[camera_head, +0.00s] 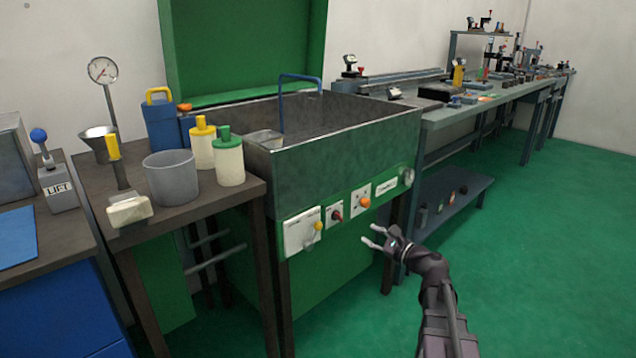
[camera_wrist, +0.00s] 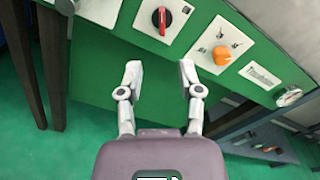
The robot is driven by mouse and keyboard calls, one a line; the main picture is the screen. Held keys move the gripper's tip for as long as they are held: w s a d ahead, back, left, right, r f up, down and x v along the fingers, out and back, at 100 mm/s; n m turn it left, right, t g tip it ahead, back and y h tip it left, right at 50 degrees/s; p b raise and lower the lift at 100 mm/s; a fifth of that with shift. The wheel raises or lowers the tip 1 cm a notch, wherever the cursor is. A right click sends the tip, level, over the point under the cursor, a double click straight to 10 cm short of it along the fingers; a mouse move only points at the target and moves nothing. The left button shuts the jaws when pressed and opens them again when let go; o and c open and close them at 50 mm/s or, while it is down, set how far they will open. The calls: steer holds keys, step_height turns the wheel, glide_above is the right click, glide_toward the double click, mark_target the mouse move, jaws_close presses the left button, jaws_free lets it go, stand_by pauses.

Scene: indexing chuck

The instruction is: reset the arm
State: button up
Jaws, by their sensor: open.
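My gripper (camera_head: 374,237) is at the lower right of the head view, in front of the green machine with the sink-like metal basin (camera_head: 345,150). Its two fingers are spread apart and nothing is between them. In the wrist view my gripper (camera_wrist: 160,80) points at the green front panel (camera_wrist: 100,65), below the row of controls. A red rotary switch (camera_wrist: 162,20) and an orange knob (camera_wrist: 221,55) lie just beyond the fingertips in that view. I cannot tell the exact gap to the panel.
A side table (camera_head: 215,195) with a grey bucket (camera_head: 172,178) and bottles stands left of the basin. A long workbench (camera_head: 480,100) with tools runs back on the right, with a low shelf (camera_head: 452,200) below. The green floor (camera_head: 560,240) at right is clear.

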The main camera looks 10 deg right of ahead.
steer(key=s+a+f+n+g+h+p, duration=0.3)
steer(key=s+a+f+n+g+h, duration=0.1)
steer(key=s+a+f+n+g, duration=0.95)
steer(key=s+d+n+g+h+p, duration=0.1)
steer(key=s+d+n+h+p, duration=0.1)
steer(key=s+d+n+h, duration=0.55)
step_height(320, 180, up, 38)
steer(key=w+a+n+p, duration=0.1)
steer(key=w+a+p, duration=0.1)
steer(key=p, duration=3.5)
steer(key=shift+f+y+p, duration=0.15)
steer(key=shift+y+p, duration=0.2)
steer(key=shift+y, duration=0.1)
steer(key=shift+d, duration=0.1)
